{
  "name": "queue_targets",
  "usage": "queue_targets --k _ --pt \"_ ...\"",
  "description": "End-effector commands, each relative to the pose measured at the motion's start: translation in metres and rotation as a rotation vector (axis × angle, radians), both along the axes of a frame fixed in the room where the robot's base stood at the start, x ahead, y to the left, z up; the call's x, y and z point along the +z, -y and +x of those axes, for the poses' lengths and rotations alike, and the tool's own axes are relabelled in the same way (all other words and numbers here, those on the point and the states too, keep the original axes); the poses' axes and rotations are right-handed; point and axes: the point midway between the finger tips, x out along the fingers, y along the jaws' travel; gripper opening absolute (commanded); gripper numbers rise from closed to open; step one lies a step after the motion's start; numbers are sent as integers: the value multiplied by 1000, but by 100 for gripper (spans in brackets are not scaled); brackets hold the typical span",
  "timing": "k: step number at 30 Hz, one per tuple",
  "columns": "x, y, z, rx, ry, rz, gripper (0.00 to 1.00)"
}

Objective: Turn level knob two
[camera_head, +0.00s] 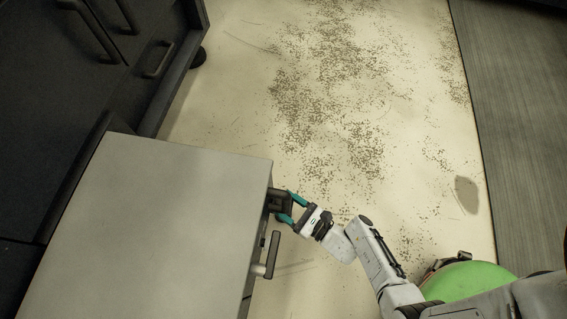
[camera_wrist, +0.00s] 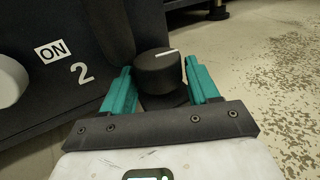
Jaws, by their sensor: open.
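A black round knob (camera_wrist: 158,72) with a white line on its top shows in the wrist view, beside a dark panel (camera_wrist: 50,110) marked "ON" and "2". My gripper (camera_wrist: 160,88) is open, with one teal finger on each side of the knob. Whether the fingers touch it I cannot tell. In the head view my gripper (camera_head: 289,207) reaches the right side of a grey-topped cabinet (camera_head: 170,230), at a dark fitting (camera_head: 277,203) there. The white line on the knob runs nearly crosswise, tilted slightly up to the right.
A dark handle (camera_head: 271,255) juts from the cabinet side just below my gripper in the head view. A pale rounded part (camera_wrist: 10,80) is at the left in the wrist view. Dark drawers (camera_head: 130,60) stand behind. The speckled floor (camera_head: 340,100) to the right is open.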

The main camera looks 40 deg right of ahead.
Motion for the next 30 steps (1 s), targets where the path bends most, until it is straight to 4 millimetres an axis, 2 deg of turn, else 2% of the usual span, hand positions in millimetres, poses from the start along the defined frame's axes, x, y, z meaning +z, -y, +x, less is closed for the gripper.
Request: queue_targets --k 3,16,30 --pt "0 0 0 0 0 0 59" --pt "0 0 0 0 0 0 19" --pt "1 2 1 80 4 -2 19"
